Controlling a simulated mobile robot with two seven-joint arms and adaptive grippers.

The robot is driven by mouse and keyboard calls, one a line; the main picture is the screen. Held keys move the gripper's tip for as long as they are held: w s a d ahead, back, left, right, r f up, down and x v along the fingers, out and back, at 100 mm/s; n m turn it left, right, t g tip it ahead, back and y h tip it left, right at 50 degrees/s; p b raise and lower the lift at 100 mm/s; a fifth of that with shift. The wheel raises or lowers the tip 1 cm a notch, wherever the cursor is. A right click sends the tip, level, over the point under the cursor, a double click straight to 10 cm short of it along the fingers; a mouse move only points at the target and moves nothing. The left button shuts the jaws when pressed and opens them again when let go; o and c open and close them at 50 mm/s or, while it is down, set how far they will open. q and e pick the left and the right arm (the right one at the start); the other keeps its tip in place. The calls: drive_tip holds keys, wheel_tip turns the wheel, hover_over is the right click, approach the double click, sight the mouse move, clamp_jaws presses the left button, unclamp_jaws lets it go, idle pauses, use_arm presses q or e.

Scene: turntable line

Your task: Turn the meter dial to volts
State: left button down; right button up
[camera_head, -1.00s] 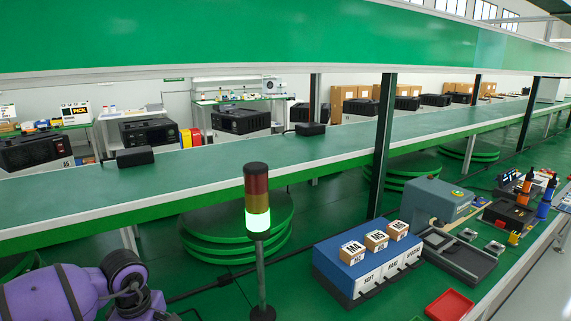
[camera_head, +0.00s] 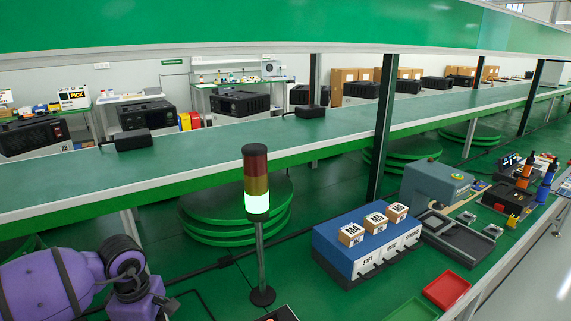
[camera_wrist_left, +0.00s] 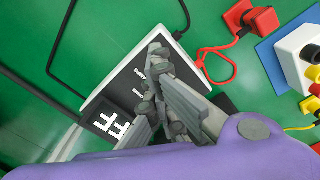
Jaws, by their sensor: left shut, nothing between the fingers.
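In the left wrist view, a white-cased box (camera_wrist_left: 105,95), which looks like the meter, lies on the green surface. My left gripper (camera_wrist_left: 163,62) is shut and empty, over the middle of this box. The fingers hide much of its face, and I cannot make out the dial or its setting. Whether the fingers touch the box is unclear. In the head view, only my purple left arm shows at lower left. My right gripper is not in view.
In the wrist view, a black cable runs left of the box. A red plug (camera_wrist_left: 260,20) with a looped red cable and a white terminal box (camera_wrist_left: 300,55) lie right. In the head view, a signal tower (camera_head: 257,185) stands before the conveyor; a blue-and-white bin unit (camera_head: 368,245) stands right.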

use_arm(q)
drive_tip(key=shift+s+a+f, duration=0.45)
drive_tip(key=shift+s, duration=0.1)
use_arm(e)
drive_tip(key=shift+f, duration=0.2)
use_arm(q)
drive_tip(key=shift+r, duration=0.15)
drive_tip(key=shift+s+d, duration=0.1)
drive_tip(key=shift+d, duration=0.15)
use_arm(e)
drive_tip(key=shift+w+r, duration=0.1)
use_arm(q)
wheel_tip(320, 180, up, 6)
drive_tip(key=p, duration=0.2)
drive_tip(key=shift+d+r, duration=0.15)
drive_tip(key=shift+d, duration=0.1)
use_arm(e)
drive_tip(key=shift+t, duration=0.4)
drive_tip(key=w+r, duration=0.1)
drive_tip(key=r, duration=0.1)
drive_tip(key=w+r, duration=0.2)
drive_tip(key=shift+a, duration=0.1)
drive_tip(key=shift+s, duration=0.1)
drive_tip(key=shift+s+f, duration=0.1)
